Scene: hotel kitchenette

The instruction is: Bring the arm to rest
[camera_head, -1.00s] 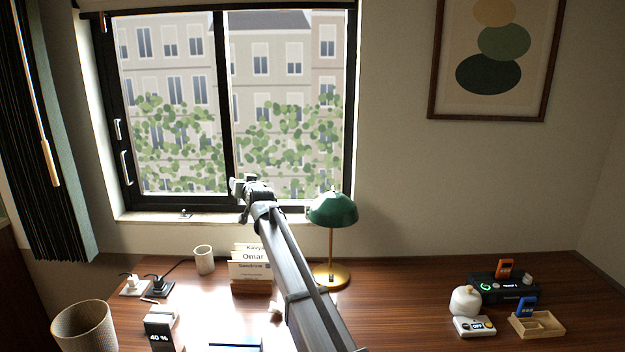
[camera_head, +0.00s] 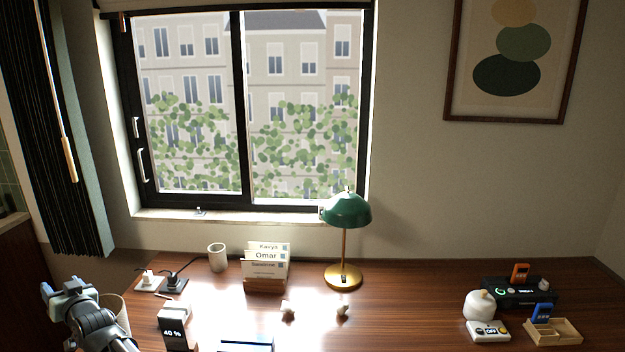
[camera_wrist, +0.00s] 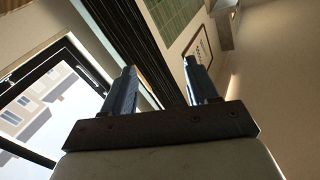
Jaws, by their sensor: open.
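My gripper (camera_head: 63,290) is at the lower left of the head view, raised in front of the desk's left end. It partly hides a ribbed bin or cup (camera_head: 118,312) behind it. In the wrist view my gripper (camera_wrist: 160,88) has its two fingers spread wide apart, with nothing between them. The wrist view looks up past the fingers at the window (camera_wrist: 40,105), the dark curtain (camera_wrist: 125,40) and the wall. The fingers touch nothing that I can see.
The wooden desk (camera_head: 410,300) holds a green lamp (camera_head: 346,212), a card holder (camera_head: 265,285), a cup (camera_head: 217,257), a 40 % display (camera_head: 174,334) and two small white pieces (camera_head: 288,311). Devices and a wooden tray (camera_head: 567,333) stand at the right. The desk's right middle is clear.

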